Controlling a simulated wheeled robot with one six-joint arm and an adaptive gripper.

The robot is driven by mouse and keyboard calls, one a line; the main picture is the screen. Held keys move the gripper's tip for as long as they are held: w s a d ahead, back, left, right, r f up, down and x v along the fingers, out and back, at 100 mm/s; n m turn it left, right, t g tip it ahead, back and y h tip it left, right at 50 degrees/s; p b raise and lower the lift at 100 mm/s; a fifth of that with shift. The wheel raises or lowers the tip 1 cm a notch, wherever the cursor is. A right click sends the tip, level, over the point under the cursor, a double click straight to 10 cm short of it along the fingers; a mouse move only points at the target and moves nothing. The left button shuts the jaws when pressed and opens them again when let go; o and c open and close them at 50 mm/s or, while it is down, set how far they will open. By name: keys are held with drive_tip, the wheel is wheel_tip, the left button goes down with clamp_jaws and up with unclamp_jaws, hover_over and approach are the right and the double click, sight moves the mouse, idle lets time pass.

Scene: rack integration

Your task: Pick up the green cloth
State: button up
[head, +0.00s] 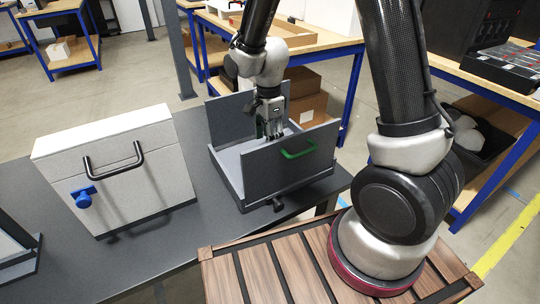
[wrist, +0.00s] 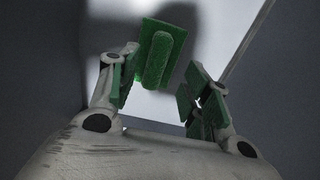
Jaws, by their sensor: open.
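The green cloth (wrist: 160,55) shows in the wrist view as a small, fuzzy green pad with a raised oblong part, on or just above a pale floor. My gripper (head: 271,130) reaches down into an open grey box (head: 284,166) in the head view. In the wrist view my gripper (wrist: 160,80) is open, one green-padded finger on each side. The cloth lies between and a little beyond the fingertips; I cannot tell whether they touch it. The box's front wall hides the cloth in the head view.
A pale lidded case (head: 115,165) with a black handle and blue latch stands left on the dark table (head: 215,236). Wooden benches with blue legs stand behind and right.

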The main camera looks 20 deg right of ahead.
drive_tip(key=f, duration=0.4)
drive_tip(key=shift+s+d+f, duration=0.15)
drive_tip(key=shift+s+f, duration=0.05)
drive_tip(key=shift+f, duration=0.1)
drive_tip(key=shift+c, duration=0.4)
clamp_jaws()
